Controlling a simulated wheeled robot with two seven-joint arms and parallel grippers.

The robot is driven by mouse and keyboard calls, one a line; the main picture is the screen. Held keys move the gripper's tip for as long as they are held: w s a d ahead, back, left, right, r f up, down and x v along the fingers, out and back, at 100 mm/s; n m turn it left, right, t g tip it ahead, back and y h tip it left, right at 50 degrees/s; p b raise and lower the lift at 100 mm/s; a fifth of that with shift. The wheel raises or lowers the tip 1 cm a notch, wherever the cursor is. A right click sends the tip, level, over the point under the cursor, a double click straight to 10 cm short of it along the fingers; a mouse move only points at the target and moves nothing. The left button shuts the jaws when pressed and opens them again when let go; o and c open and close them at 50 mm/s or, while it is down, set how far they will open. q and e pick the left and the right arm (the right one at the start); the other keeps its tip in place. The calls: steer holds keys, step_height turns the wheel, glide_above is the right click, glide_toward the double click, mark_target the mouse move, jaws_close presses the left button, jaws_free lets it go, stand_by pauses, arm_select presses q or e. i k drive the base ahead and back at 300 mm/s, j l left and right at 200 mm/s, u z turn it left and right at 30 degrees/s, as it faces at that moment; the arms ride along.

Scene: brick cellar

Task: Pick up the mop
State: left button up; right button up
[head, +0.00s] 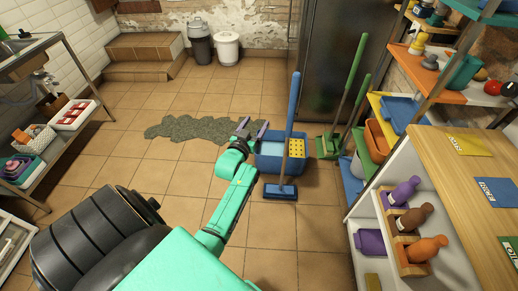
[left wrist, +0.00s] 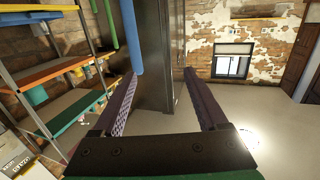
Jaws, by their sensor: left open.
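The mop has a thick blue handle (head: 292,105), a thin shaft and a flat blue head (head: 281,191) on the floor. It stands nearly upright in front of a blue bucket (head: 268,165) with a yellow perforated part (head: 296,148). My left gripper (head: 252,130) is open and empty, above the bucket's left side and left of the handle, apart from it. In the left wrist view, the open fingers (left wrist: 163,103) have nothing between them. A blue handle (left wrist: 132,36) shows beyond them, toward the left finger. My right gripper is out of view.
Green-handled tools (head: 346,92) with a green dustpan (head: 328,146) stand right of the bucket. A loaded shelf (head: 402,72) and wooden-topped counter (head: 460,165) line the right side. A dark wet patch (head: 200,129) lies on the floor. Tiles in front of the mop are clear.

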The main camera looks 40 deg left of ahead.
mark_target(277, 192)
steer(key=i+j+z, duration=0.1)
steer(key=i, duration=0.4)
steer(key=i+j, duration=0.2)
steer(key=i, duration=0.25)
steer(key=l+z, duration=0.05)
